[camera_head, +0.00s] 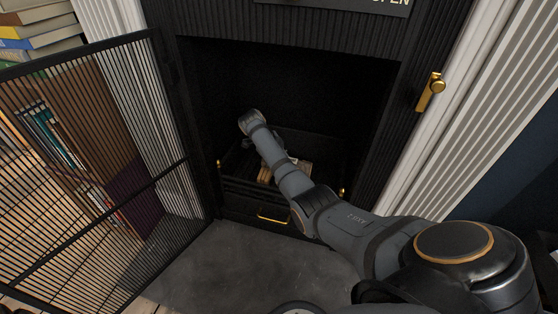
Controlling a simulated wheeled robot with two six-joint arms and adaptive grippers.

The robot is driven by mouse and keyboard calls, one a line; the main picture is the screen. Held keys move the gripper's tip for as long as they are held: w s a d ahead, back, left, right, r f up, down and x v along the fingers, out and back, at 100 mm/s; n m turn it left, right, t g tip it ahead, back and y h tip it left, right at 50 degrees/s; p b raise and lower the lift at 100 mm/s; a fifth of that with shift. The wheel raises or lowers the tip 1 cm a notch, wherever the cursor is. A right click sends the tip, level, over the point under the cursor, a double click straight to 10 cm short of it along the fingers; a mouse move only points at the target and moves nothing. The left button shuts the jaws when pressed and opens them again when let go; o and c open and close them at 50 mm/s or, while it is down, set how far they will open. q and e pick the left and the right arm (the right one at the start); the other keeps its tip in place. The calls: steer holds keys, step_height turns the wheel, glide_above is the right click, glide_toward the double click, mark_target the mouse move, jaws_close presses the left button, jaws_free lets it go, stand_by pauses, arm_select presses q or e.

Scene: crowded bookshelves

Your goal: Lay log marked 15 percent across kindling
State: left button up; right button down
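My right arm reaches from the lower right into the dark fireplace opening, its wrist (251,121) above the grate. My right gripper is mostly hidden behind the forearm, so its fingers cannot be made out. Pale brown wood (265,174) shows on the grate (240,187) to the left of the forearm. More wood (303,168) shows to the right of it, with a small whitish patch near its top. I cannot tell which piece is the log or kindling, and no 15 percent mark is readable. My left gripper is not in view.
A black mesh fireplace door (95,170) stands swung open on the left, with bookshelves behind it. A brass latch (431,91) is on the right surround. A drawer with a brass handle (272,219) sits below the grate. The grey hearth (235,265) looks clear.

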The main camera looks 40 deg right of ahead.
steer(key=shift+f, duration=0.1)
steer(key=shift+f, duration=0.15)
steer(key=c, duration=0.6)
jaws_free()
